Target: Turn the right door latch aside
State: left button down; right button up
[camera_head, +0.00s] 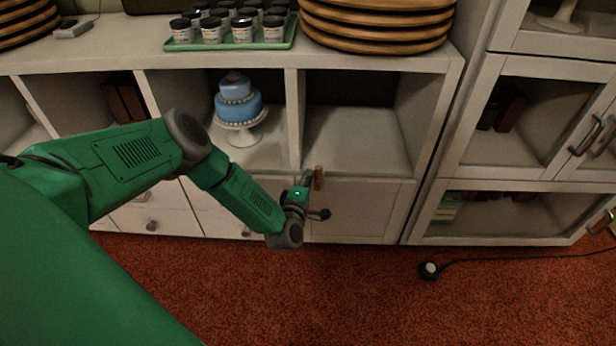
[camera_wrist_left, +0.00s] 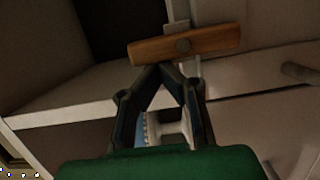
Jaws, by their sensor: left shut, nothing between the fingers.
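The wooden door latch (camera_head: 318,178) is a small brown bar standing upright at the top of the lower cabinet front (camera_head: 352,208). In the left wrist view the latch (camera_wrist_left: 220,40) lies across the picture with a round pivot at its middle. My left gripper (camera_head: 307,178) is beside it, just to its left in the head view. In the left wrist view the closed fingertips (camera_wrist_left: 162,72) meet right by the bar's edge, with nothing held. I cannot tell whether they touch it. My right gripper is not in view.
A blue cake (camera_head: 238,103) on a white stand occupies the cubby behind my left arm. The cubby to its right is empty. A green tray (camera_head: 181,45) of jars and stacked wooden boards (camera_head: 376,28) are on top. A glass-door cabinet (camera_head: 486,130) stands at the right.

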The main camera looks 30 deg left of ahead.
pick_arm(q)
jog(key=shift+a+m, duration=0.2)
jog(key=shift+m, duration=0.1)
